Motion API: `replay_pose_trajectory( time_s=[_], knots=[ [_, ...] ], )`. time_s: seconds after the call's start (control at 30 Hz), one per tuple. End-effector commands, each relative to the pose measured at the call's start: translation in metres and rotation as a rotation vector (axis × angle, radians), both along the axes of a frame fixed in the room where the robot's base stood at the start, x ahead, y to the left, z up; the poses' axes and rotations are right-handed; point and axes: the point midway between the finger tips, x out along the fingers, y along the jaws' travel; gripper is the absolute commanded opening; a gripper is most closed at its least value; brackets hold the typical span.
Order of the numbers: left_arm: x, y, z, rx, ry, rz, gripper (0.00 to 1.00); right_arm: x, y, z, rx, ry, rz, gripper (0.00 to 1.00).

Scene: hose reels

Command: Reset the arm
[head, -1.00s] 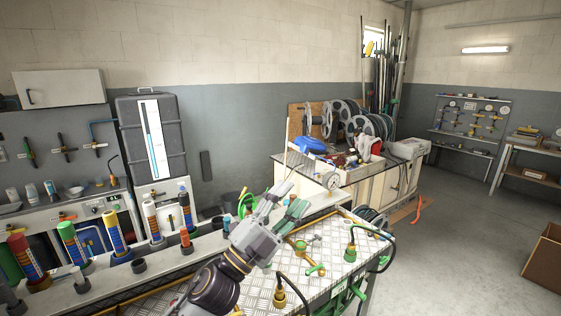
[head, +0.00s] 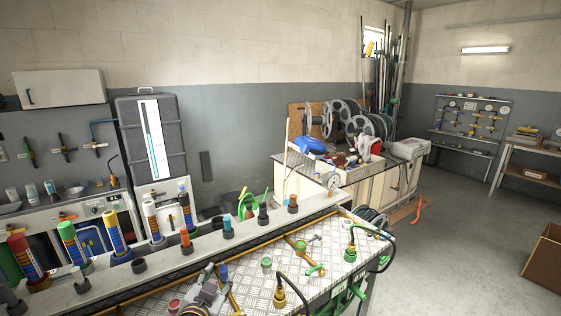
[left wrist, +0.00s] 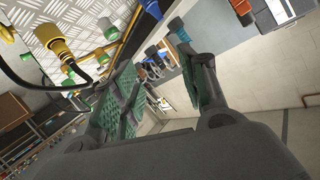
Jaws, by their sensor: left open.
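My left gripper (head: 210,276) is low at the bottom of the head view, over the diamond-plate bench top (head: 328,244). Its arm is mostly cut off by the picture's lower edge. In the left wrist view the two green-padded fingers of the left gripper (left wrist: 155,60) stand apart with nothing between them. My right gripper is in neither view.
Brass and green hose fittings (head: 280,296) with black hoses stand on the bench top. A grey ledge (head: 170,262) behind holds several coloured tubes, including a yellow one (head: 114,232). Hose reels (head: 343,113) stand farther back. The floor (head: 450,240) at right is largely clear.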

Motion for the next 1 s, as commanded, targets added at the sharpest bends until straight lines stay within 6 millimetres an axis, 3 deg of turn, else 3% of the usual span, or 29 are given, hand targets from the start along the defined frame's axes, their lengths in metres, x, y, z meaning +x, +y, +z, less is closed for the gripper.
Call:
replay_pose_trajectory(
  time_s=[0.2,0.43,0.63,1.0],
  knots=[
    [-0.048,0.024,-0.068,-0.056,0.280,0.078,0.43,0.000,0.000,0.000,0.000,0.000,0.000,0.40],
    [-0.113,0.041,-0.126,-0.105,0.568,0.136,0.43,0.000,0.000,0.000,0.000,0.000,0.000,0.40],
    [-0.155,0.048,-0.152,-0.130,0.732,0.161,0.43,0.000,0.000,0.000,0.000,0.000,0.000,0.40],
    [-0.209,0.053,-0.175,-0.157,0.920,0.180,0.43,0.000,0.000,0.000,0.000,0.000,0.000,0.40]
  ],
)
